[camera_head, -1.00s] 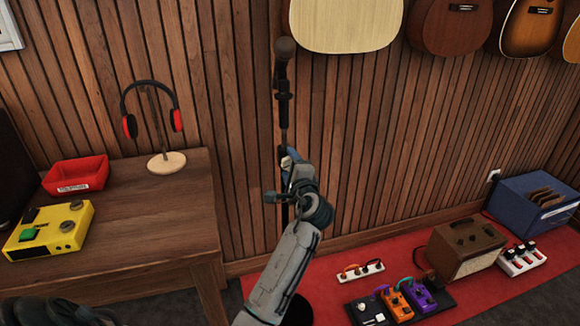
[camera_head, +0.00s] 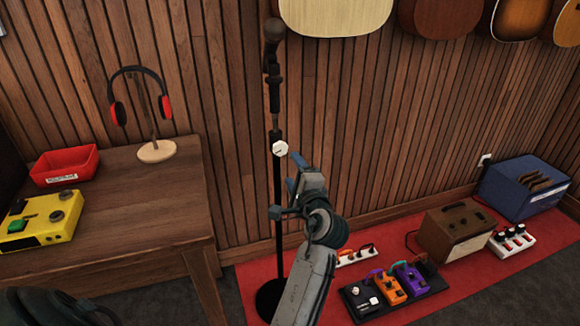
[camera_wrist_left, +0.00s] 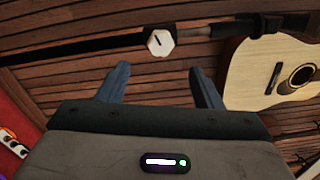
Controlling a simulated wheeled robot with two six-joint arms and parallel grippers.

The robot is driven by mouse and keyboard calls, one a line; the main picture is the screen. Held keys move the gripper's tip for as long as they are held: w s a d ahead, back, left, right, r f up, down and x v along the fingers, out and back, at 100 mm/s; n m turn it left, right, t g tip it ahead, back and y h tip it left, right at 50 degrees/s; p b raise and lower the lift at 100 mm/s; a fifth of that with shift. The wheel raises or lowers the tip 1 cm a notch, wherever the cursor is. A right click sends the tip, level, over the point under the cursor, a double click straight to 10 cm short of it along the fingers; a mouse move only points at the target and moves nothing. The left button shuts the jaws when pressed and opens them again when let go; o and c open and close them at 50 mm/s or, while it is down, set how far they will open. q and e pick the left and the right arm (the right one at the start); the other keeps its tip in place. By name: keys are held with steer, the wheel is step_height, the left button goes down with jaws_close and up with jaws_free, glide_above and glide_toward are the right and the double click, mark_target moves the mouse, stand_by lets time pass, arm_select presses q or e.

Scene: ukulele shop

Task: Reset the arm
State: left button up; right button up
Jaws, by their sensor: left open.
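My left gripper (camera_head: 297,172) is in front of the wood-panelled wall, a little to the right of the black microphone stand (camera_head: 278,215). In the left wrist view its two blue fingers (camera_wrist_left: 160,88) are spread apart with nothing between them. The stand is upright and carries a white knob (camera_head: 280,148), which also shows in the left wrist view (camera_wrist_left: 159,41) beyond the fingertips. The gripper appears apart from the knob. A microphone (camera_head: 273,32) sits at the top of the stand. My right gripper is in neither view.
A wooden table (camera_head: 150,205) at left holds headphones on a stand (camera_head: 156,150), a red tray (camera_head: 64,165) and a yellow box (camera_head: 40,220). Guitars (camera_head: 335,15) hang above.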

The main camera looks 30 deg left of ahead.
arm_select(q)
steer(key=shift+s+d, duration=0.15)
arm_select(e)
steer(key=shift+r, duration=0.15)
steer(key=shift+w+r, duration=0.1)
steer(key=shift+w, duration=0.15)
